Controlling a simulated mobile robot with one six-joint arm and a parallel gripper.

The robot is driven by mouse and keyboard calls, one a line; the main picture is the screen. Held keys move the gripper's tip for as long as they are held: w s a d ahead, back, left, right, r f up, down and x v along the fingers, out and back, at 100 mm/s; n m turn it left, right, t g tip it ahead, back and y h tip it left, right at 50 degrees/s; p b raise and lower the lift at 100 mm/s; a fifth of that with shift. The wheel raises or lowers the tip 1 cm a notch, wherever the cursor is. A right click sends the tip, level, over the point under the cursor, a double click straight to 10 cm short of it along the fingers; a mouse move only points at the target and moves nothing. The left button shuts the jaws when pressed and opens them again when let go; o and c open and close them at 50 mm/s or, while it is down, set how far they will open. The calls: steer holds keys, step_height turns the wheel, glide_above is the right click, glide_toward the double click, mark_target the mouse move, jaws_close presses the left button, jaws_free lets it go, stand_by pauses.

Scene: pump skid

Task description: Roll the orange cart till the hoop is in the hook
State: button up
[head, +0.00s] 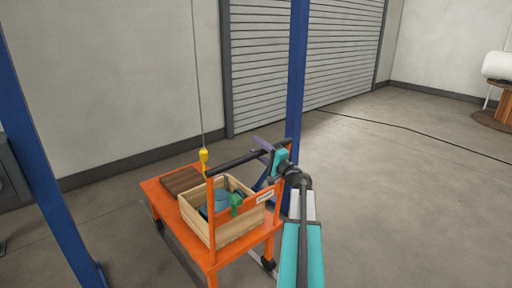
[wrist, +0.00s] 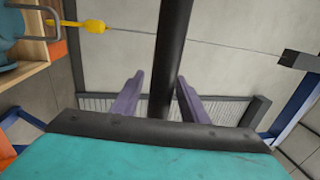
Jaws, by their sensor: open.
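The orange cart (head: 199,243) stands on the floor with a black handle bar (head: 236,160) across its top. It carries a wooden crate (head: 240,229) with a teal and green machine (head: 236,204) inside. The yellow hook (head: 204,157) hangs on a cable above the crate's far side. In the wrist view a grey hoop (wrist: 38,15) rises from the teal machine, beside the hook (wrist: 91,26); I cannot tell whether they are engaged. My gripper (head: 261,149) is open at the handle bar's right end. In the wrist view the bar (wrist: 172,60) passes between its purple fingers (wrist: 158,98).
Blue posts (head: 44,160) stand left and right (head: 296,75) of the cart. A brown slab (head: 181,180) lies on the cart beside the crate. A wall and a roller shutter (head: 270,65) are behind. The floor at right is open, with a black cable (head: 420,131) across it.

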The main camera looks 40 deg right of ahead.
steer(key=shift+w, duration=0.25)
steer(key=shift+c, duration=0.2)
jaws_close()
steer(key=shift+d, duration=0.1)
